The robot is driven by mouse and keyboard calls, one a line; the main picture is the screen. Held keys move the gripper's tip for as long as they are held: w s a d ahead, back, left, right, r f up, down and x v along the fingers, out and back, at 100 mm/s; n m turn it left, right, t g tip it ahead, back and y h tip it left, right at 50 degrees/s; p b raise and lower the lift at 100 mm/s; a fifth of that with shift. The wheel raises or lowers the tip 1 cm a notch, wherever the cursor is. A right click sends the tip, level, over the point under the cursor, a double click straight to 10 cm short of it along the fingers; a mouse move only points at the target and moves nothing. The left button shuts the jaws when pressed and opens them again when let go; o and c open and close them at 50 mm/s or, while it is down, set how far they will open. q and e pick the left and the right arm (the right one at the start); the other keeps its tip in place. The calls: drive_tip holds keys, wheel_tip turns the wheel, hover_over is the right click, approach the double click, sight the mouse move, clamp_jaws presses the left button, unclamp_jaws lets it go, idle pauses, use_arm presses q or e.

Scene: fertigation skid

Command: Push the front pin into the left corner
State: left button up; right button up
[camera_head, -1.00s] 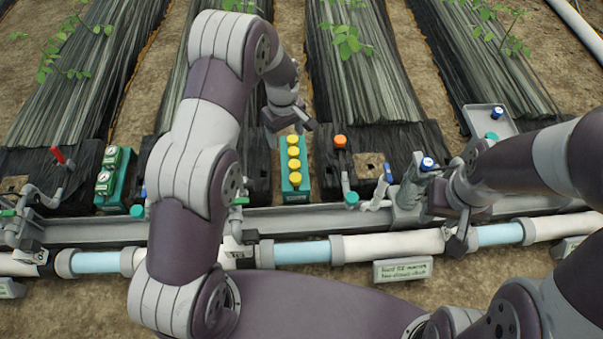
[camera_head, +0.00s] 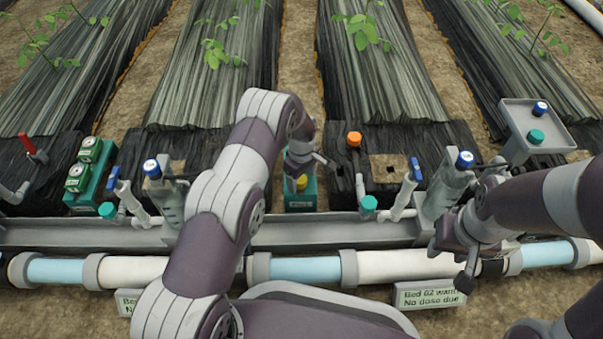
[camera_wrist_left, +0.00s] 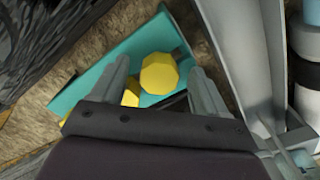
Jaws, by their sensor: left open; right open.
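The teal block (camera_head: 301,201) stands behind the grey channel, with a yellow pin (camera_head: 302,183) showing under my left gripper (camera_head: 308,163). The gripper and wrist hide the rest of its top. In the left wrist view the block (camera_wrist_left: 90,85) lies slanted. One yellow pin (camera_wrist_left: 160,74) shows between the spread, open fingers, and a second yellow pin (camera_wrist_left: 131,92) is partly covered by the left finger. I cannot tell whether a finger touches a pin. My right gripper (camera_head: 452,263) is open and empty over the pipe, at the right.
A grey channel (camera_head: 330,231) and a white and blue pipe (camera_head: 390,265) run across the front. An orange-topped valve (camera_head: 354,140) stands right of the block. A blue-capped cylinder (camera_head: 447,185) and a grey tray (camera_head: 541,120) are farther right.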

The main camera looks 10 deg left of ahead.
sight(301, 179)
use_arm(q)
drive_tip(key=shift+f, duration=0.5)
drive_tip(key=c, duration=1.1)
wheel_tip(301, 179, up, 6)
drive_tip(key=p, duration=0.5)
drive_tip(key=shift+r, duration=0.25)
drive_tip(key=shift+p, duration=0.3)
